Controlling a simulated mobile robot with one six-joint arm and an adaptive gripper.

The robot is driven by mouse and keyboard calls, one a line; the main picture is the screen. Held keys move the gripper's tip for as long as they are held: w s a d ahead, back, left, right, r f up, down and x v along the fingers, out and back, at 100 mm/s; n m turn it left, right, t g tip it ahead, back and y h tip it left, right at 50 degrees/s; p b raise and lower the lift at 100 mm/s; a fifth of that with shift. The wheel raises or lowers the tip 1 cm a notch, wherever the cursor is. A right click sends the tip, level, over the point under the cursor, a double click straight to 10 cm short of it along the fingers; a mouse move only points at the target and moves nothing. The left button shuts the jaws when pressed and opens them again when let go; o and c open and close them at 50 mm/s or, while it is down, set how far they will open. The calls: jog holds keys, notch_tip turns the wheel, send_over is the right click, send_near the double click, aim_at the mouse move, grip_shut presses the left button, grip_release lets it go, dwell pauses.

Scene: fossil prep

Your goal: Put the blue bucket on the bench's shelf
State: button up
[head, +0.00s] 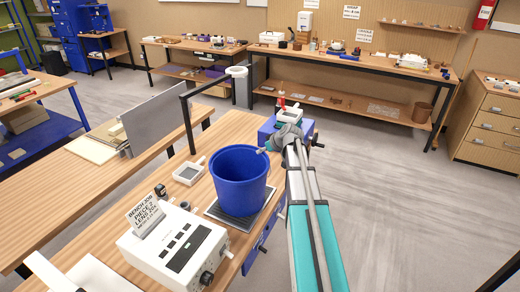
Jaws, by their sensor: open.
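The blue bucket (240,180) stands upright on a dark flat plate (212,213) on the near wooden bench (215,140). It looks empty inside. My arm comes in from the bottom right, and my gripper (265,149) is small and partly hidden at its far end, beside the bucket's right rim. It holds nothing that I can see; whether it touches the rim I cannot tell. A long lower shelf (342,103) runs under the back-right bench (385,70), with a brown pot (422,112) at its right end and clear stretches. Any shelf under the near bench is hidden.
A white instrument (170,250) with a sign card stands left of the bucket. A small white-framed dish (188,171) and a dark lamp stand (187,120) are behind it. Grey floor (400,190) is open to the right. Drawers (490,120) stand far right.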

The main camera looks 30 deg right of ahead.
jog(key=p+v, duration=0.5)
jog(key=v, duration=0.3)
jog(key=shift+s, duration=0.15)
jog(key=shift+r, duration=0.15)
dwell(0.3)
